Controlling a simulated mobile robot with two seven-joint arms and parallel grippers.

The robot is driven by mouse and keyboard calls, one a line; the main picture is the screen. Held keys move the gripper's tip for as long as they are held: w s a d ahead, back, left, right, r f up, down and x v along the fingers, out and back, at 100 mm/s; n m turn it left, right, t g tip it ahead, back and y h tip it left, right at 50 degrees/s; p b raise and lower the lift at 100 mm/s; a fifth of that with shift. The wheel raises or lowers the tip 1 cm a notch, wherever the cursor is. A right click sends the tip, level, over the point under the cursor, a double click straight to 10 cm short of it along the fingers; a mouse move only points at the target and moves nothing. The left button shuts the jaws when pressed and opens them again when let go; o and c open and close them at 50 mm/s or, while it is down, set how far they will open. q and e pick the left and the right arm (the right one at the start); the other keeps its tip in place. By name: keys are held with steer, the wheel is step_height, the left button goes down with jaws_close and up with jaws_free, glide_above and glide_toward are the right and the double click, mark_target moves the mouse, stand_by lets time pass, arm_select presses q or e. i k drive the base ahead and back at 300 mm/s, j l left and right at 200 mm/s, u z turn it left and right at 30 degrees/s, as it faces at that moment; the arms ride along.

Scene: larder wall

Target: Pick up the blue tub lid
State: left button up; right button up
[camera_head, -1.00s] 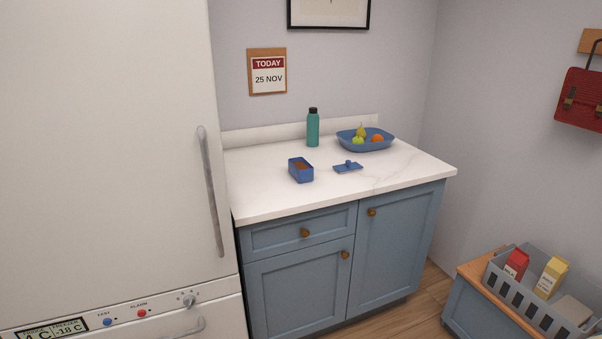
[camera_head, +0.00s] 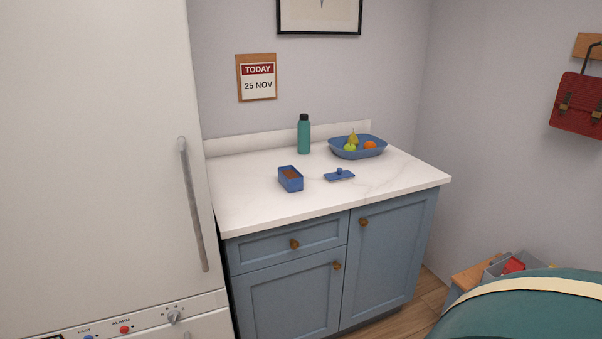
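The blue tub lid (camera_head: 339,175) lies flat on the white marble worktop, with its small knob upward. The open blue tub (camera_head: 290,179) stands just left of it, apart from it, with something brown inside. Neither of my grippers shows in the head view. A large teal rounded shape with a cream band (camera_head: 540,308) fills the lower right corner; I cannot tell what it is.
A blue fruit bowl (camera_head: 345,152) and a teal bottle (camera_head: 304,134) stand behind the lid. The worktop (camera_head: 265,214) is clear in front. A tall white fridge (camera_head: 100,150) borders it on the left. A grey crate (camera_head: 494,270) is partly hidden at lower right.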

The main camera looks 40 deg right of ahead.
mark_target(341, 174)
steer(key=l+u, duration=0.45)
steer(key=l, duration=0.6)
steer(key=l+u, duration=0.1)
steer(key=l, duration=1)
steer(key=l+u, duration=0.15)
steer(key=l, duration=1)
steer(key=k, duration=0.05)
